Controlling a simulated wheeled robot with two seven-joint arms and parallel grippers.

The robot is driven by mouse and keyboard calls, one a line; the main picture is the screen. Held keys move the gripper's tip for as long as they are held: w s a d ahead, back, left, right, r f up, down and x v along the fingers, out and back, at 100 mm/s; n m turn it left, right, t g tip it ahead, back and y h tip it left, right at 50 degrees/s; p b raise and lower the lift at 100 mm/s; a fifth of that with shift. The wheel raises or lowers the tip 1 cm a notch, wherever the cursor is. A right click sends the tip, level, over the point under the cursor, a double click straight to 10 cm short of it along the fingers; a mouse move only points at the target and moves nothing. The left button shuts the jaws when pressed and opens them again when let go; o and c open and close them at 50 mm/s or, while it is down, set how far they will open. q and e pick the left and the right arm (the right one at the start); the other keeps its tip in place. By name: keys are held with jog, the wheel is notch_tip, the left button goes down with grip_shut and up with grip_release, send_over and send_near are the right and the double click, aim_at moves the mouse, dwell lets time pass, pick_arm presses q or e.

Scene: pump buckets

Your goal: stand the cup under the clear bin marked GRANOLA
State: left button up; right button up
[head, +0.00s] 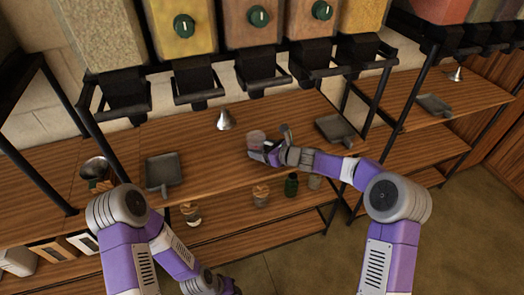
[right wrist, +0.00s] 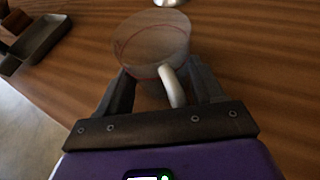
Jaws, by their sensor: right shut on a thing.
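A clear cup with a red line and a pale handle shows in the right wrist view (right wrist: 150,40), and small in the head view (head: 256,138). My right gripper (head: 268,152) is shut on the cup, with its fingers either side of the handle in the right wrist view (right wrist: 162,80). The cup is over the wooden counter (head: 215,150); I cannot tell whether it touches it. Several filled clear bins hang in a row above, among them a yellow one (head: 180,30) and a brown one (head: 250,22). No GRANOLA label is readable.
Black dispenser spouts (head: 262,70) jut out under the bins. A silver bell (head: 224,120) stands left of the cup. Grey scoop trays lie on the counter at left (head: 163,170) and right (head: 334,128). Jars (head: 261,194) stand on the lower shelf. Counter between bell and left tray is clear.

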jog(key=shift+f, duration=0.1)
jog(key=o, duration=1.1)
jog(key=p+v, duration=0.1)
jog(key=v, duration=1.1)
